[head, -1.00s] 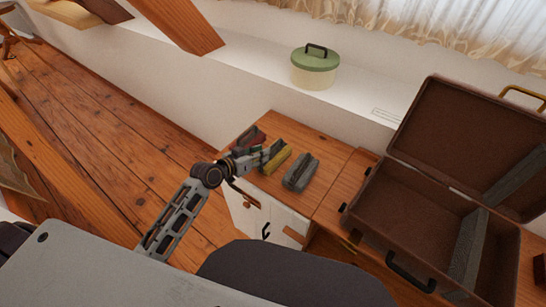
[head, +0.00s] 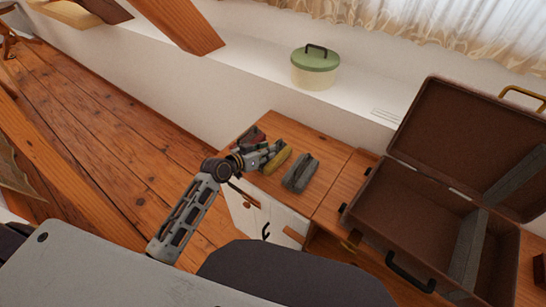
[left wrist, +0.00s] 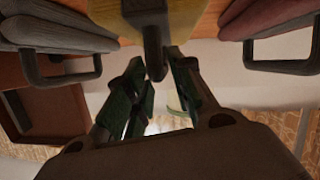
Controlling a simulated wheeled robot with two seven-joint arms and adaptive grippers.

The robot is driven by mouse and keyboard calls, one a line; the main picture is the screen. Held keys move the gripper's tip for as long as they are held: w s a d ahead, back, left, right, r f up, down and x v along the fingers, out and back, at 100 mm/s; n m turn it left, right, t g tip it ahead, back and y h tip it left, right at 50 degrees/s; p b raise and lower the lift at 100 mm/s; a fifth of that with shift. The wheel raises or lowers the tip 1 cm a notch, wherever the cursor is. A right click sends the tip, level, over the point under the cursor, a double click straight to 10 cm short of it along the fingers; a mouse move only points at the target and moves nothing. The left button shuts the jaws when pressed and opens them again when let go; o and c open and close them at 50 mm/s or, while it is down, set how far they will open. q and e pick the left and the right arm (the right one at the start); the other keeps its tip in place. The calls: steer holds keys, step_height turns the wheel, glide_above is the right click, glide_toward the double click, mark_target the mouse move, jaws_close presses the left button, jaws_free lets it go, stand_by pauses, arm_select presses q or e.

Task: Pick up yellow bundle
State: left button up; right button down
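The yellow bundle (head: 278,163) lies on the wooden cabinet top between the red bundle (head: 250,135) and the grey bundle (head: 300,173). My left gripper (head: 272,151) is at the yellow bundle's near left side. In the left wrist view the yellow bundle (left wrist: 128,10) is at the top middle, its dark handle (left wrist: 154,52) between the fingertips of my left gripper (left wrist: 157,62). The fingers look open, with small gaps beside the handle; contact is not clear. My right gripper is not in view.
The grey bundle (left wrist: 50,30) and red bundle (left wrist: 270,22) flank the yellow one closely, their handles sticking out. An open brown suitcase (head: 425,215) stands to the right. A green-lidded pot (head: 315,68) sits on the white ledge behind.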

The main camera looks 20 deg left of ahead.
arm_select(q)
steer(key=shift+x, duration=1.7)
steer(key=shift+r, duration=0.15)
jaws_close()
